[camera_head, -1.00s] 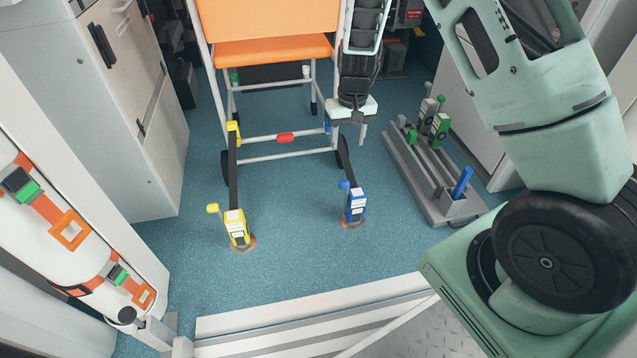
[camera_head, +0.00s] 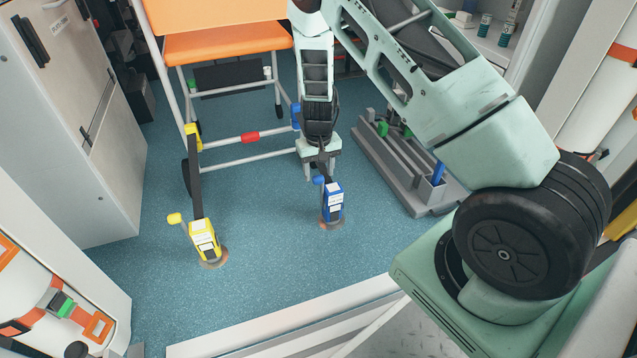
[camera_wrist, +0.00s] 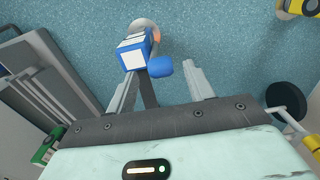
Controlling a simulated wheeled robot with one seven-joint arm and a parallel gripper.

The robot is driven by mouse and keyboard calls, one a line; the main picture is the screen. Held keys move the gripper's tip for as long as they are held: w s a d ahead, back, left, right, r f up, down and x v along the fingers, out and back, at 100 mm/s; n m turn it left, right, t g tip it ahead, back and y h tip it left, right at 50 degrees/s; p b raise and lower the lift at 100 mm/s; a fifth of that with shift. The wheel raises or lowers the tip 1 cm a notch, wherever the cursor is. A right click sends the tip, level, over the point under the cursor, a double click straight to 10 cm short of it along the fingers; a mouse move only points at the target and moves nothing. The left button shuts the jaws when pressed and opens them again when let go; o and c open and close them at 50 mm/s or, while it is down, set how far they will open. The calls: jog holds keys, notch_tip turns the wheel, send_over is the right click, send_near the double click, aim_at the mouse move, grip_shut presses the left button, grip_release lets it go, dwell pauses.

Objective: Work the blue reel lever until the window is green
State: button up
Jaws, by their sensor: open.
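The blue reel (camera_head: 334,203) stands on the floor in front of the orange chair; it also shows at the top of the wrist view (camera_wrist: 133,54). Its blue lever (camera_head: 318,180) sticks out to the left in the head view. In the wrist view the lever's rounded end (camera_wrist: 160,68) lies between the lines of my two fingers; I cannot tell whether it touches them. My gripper (camera_wrist: 162,84) is open, just above and behind the reel in the head view. A dark strap runs from the reel between the fingers. I cannot make out the window's colour.
A yellow reel (camera_head: 204,240) with its own lever stands to the left. The orange chair (camera_head: 222,45) is behind. A grey rack (camera_head: 395,175) with green parts and a blue handle lies to the right. The floor between the reels is clear.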

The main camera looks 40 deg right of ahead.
jog(key=shift+f+b, duration=0.55)
jog(key=shift+f, duration=0.9)
